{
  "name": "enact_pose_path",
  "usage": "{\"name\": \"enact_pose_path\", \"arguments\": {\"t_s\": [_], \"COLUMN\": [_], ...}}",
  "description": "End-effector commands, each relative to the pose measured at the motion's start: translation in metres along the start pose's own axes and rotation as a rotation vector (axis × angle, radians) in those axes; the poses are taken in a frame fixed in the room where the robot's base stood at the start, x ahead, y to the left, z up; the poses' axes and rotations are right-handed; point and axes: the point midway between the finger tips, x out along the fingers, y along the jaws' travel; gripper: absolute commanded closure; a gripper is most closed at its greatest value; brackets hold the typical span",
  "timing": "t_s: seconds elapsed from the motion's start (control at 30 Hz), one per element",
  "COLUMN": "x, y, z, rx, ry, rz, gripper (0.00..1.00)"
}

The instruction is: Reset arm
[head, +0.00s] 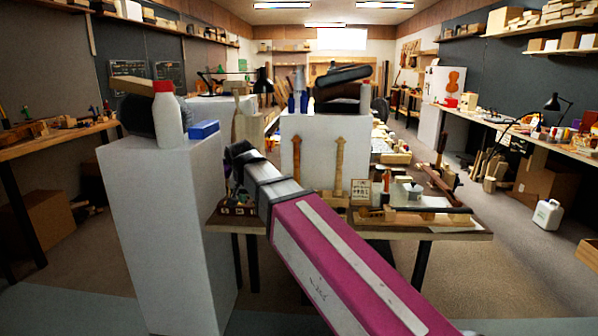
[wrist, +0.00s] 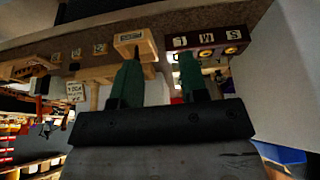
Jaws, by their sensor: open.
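My arm (head: 340,260), with a magenta cover, reaches from the bottom right of the head view up toward the middle. Its dark far end is beside the left white pedestal, in front of the bench. My gripper's fingers are hard to make out in the head view. In the wrist view my gripper (wrist: 160,75) shows two dark green fingers standing apart with nothing held between them. Past the fingertips are a small labelled wooden block (wrist: 135,43) and a dark holder (wrist: 210,41) marked with letters.
The left pedestal (head: 165,230) carries a white red-capped bottle (head: 168,118) and a blue box (head: 203,130). Another pedestal (head: 325,140) stands behind the bench. The bench (head: 455,228) holds wooden parts, a sign (head: 361,191) and a cup (head: 413,190).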

Motion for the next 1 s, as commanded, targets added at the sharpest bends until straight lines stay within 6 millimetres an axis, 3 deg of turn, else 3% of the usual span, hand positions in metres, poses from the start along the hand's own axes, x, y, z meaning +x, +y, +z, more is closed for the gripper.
{"name": "enact_pose_path", "arguments": {"t_s": [0.27,0.47,0.73,1.0], "x": [0.038,0.079,0.161,0.230], "y": [0.033,0.071,0.158,0.247], "z": [0.003,0.010,0.038,0.086], "rx": [-0.014,-0.030,-0.056,-0.071], "ry": [-0.035,-0.076,-0.170,-0.265], "rz": [0.017,0.030,0.040,0.026], "gripper": [0.60,0.60,0.60,0.60]}}
